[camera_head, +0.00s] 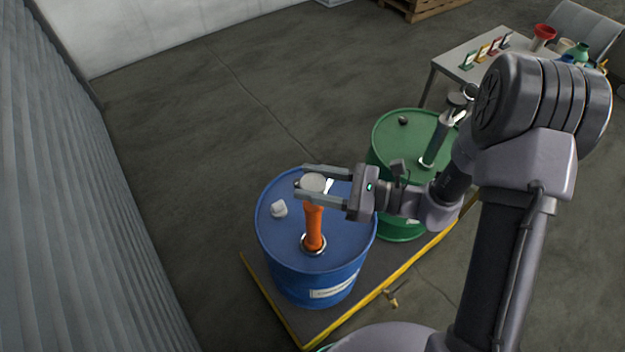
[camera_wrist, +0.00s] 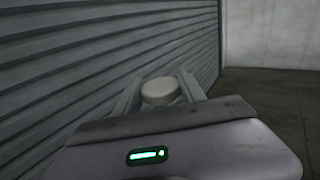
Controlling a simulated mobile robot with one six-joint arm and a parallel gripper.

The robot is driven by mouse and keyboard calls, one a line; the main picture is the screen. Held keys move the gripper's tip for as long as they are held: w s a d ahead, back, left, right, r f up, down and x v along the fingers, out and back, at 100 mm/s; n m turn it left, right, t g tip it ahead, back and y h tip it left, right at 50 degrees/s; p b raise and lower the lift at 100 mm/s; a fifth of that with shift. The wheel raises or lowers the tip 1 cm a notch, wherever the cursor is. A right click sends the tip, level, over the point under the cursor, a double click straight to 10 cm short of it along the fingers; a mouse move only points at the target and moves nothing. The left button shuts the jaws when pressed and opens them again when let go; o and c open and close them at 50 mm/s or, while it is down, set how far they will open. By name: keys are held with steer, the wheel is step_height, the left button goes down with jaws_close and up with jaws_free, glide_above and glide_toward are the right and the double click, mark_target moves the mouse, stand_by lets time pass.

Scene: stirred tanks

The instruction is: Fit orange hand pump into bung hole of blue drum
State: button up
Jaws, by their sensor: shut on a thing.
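The blue drum (camera_head: 280,252) stands upright on a dark pallet with a yellow edge in the head view. The orange hand pump (camera_head: 314,226) stands upright at the bung hole (camera_head: 314,244) near the front of the drum's lid, its lower end inside the hole's pale ring. How deep it sits I cannot tell. My gripper (camera_head: 312,183) is shut on the pump's top, at a round pale grey cap, above the lid. In the wrist view the cap (camera_wrist: 160,91) shows between the two fingers; the orange body is hidden there.
A white cap-like piece (camera_head: 279,208) lies on the blue lid, left of the pump. A table (camera_head: 450,62) holds cards and a red funnel (camera_head: 543,32). A corrugated wall (camera_head: 60,200) is at left.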

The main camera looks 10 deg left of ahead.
steer(key=shift+f+b, duration=0.8)
steer(key=shift+f, duration=0.2)
steer(key=o, duration=1.3)
steer(key=d+p, duration=0.3)
steer(key=d, duration=1.4)
steer(key=shift+d+r, duration=0.1)
steer(key=shift+d, duration=0.1)
